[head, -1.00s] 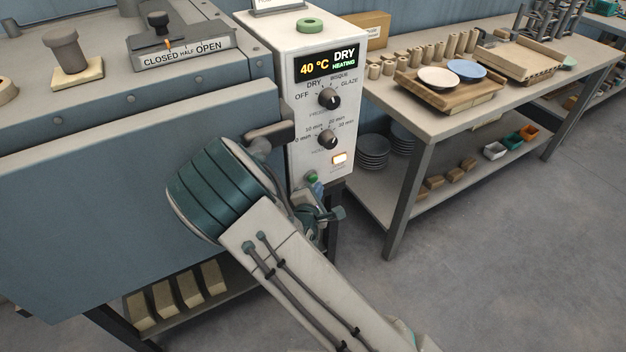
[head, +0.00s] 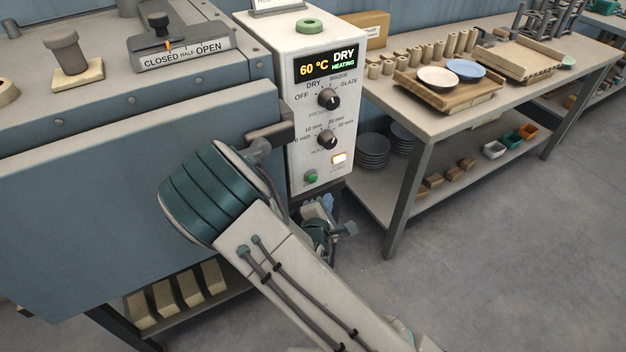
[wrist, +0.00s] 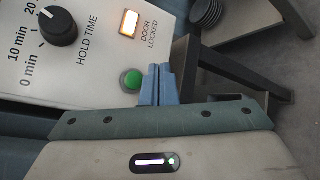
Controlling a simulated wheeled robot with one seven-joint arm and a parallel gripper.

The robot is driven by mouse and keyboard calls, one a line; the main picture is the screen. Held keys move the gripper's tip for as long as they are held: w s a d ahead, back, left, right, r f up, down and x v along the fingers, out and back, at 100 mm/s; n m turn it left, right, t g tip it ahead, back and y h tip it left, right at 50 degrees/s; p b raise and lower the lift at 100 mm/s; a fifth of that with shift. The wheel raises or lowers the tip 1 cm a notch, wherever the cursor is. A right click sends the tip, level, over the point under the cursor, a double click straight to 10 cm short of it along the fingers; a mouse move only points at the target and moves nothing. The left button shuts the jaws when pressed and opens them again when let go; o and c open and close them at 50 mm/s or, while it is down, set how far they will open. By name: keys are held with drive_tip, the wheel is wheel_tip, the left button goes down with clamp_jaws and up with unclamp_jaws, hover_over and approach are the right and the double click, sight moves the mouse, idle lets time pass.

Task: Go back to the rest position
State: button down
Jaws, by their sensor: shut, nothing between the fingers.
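My gripper (wrist: 159,85) is shut and empty, its blue fingertips together in the wrist view, appearing just beside the round green button (wrist: 132,80). In the head view my gripper (head: 327,203) is low beside the control panel (head: 321,120), partly hidden by my arm. The green button (head: 311,177) is uncovered there. The panel display (head: 327,65) reads 60 °C, DRY, HEATING. The DOOR LOCKED lamp (head: 339,159) is lit. The dryer door (head: 100,200) is closed.
A worktable (head: 430,125) at the right holds a wooden board (head: 450,95) with a white plate (head: 438,76) and a blue plate (head: 467,69). Stacked dark plates (head: 372,152) stand on its lower shelf. Open floor (head: 480,270) lies at the lower right.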

idle(0.6)
drive_tip(key=s+d+r+m+g+y+p, duration=0.25)
drive_tip(key=s+r+m+g, duration=0.2)
drive_tip(key=r+m, duration=0.3)
drive_tip(key=s+d+r+m+g+y+p, duration=0.1)
drive_tip(key=s+d+r+m+g+y, duration=0.15)
drive_tip(key=r+m+g, duration=0.45)
drive_tip(key=s+d+r+m+h+p, duration=0.1)
drive_tip(key=s+d+r+m, duration=0.3)
drive_tip(key=s, duration=0.4)
drive_tip(key=s+d+r+m+h+p, duration=0.1)
drive_tip(key=s+d+r+m, duration=0.3)
drive_tip(key=s+d+r, duration=0.2)
drive_tip(key=shift+s+d+r+g, duration=0.25)
drive_tip(key=shift+s+r+g, duration=0.15)
drive_tip(key=shift+s, duration=0.6)
